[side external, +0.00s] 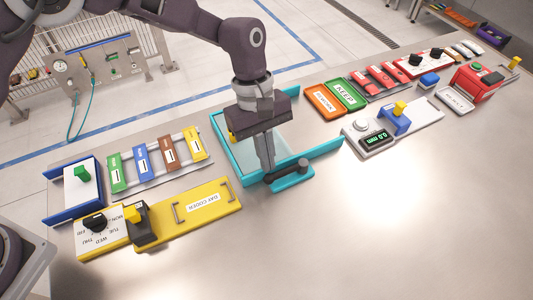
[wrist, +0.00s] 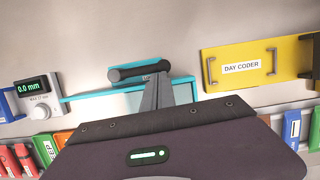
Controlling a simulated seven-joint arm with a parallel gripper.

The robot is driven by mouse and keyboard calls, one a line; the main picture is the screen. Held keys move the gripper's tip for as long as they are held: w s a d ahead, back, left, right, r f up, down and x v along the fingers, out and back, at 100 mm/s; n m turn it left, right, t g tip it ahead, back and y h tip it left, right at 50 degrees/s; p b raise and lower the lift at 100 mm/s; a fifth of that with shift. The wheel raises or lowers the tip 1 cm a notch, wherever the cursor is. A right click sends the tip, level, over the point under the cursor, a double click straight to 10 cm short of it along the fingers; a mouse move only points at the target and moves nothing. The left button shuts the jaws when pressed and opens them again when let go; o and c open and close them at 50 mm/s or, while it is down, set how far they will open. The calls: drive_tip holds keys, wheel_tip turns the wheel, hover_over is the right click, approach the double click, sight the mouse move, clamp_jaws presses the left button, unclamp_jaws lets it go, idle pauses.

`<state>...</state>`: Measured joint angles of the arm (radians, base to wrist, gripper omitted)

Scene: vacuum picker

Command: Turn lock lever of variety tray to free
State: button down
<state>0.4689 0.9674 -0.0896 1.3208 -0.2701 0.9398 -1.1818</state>
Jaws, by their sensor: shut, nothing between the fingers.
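The variety tray appears to be the teal-edged tray (side external: 326,148) in the middle of the bench; its teal edge also shows in the wrist view (wrist: 85,96). The dark lock lever (side external: 288,171) sits on a teal bracket at the tray's front and has a round knob at one end. In the wrist view the lever (wrist: 140,70) lies roughly along the tray's front edge, knob to the left. My gripper (side external: 268,178) is shut and empty, pointing down beside the lever's end away from the knob. Its fingertips (wrist: 160,82) partly hide a small label by the lever; contact is unclear.
A yellow day coder plate (side external: 205,205) with two handles lies left of the tray. A gauge unit with a green display (side external: 375,140) stands to the right. The bench in front (side external: 330,245) is clear.

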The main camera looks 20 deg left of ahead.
sight(273, 181)
drive_tip(key=shift+s+d+n, duration=0.2)
drive_tip(key=shift+s+n, duration=0.15)
drive_tip(key=shift+n, duration=0.35)
drive_tip(key=shift+s+d+n+t, duration=0.3)
drive_tip(key=shift+s+n, duration=0.1)
drive_tip(key=shift+n, duration=0.3)
drive_tip(key=shift+s+d+n+t+h, duration=0.3)
drive_tip(key=shift+s+d+n, duration=0.3)
drive_tip(key=shift+n, duration=0.6)
drive_tip(key=n, duration=0.1)
drive_tip(key=s+d+n, duration=0.1)
drive_tip(key=shift+d+n+t, duration=0.3)
drive_tip(key=shift+n+t, duration=0.1)
drive_tip(key=d+n, duration=0.1)
drive_tip(key=n, duration=0.1)
drive_tip(key=shift+s+d+n+t, duration=0.25)
drive_tip(key=shift+d+n+t, duration=0.05)
drive_tip(key=shift+d+t, duration=0.1)
drive_tip(key=shift+d, duration=1.45)
drive_tip(key=shift+w+d+f, duration=0.1)
drive_tip(key=shift+w+d, duration=0.15)
drive_tip(key=shift+d, duration=0.7)
